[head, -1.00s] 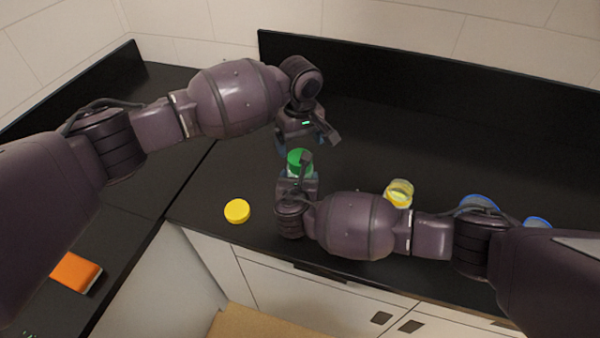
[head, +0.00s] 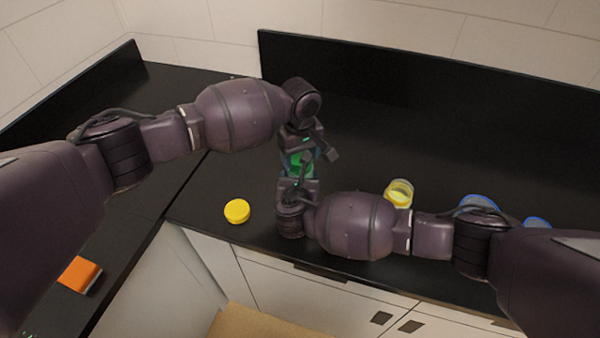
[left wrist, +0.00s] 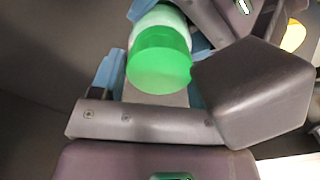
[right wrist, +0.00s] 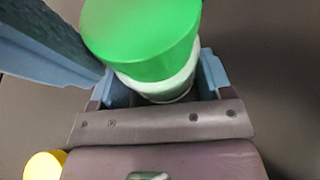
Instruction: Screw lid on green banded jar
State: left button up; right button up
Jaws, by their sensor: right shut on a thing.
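The green lid (head: 300,160) sits on top of the jar. In the right wrist view the lid (right wrist: 145,40) covers the mouth of the pale jar (right wrist: 165,88). My right gripper (head: 302,172) is shut around the jar's body from the front, its blue pads on either side. My left gripper (head: 315,150) is directly above and behind the lid, with its fingers spread. The left wrist view shows the lid (left wrist: 160,62) close to its palm. I cannot tell whether its fingers touch the lid. The jar's lower part is mostly hidden.
A yellow lid (head: 237,211) lies on the dark counter left of my right gripper. A yellow-banded jar (head: 399,190) and blue-rimmed containers (head: 479,203) stand behind my right arm. An orange block (head: 80,274) is at lower left. The counter's back is clear.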

pick_arm(q)
jog(key=shift+c, duration=1.3)
jog(key=m, duration=0.5)
jog(key=shift+m, duration=0.4)
jog(key=m, duration=0.4)
jog(key=o, duration=1)
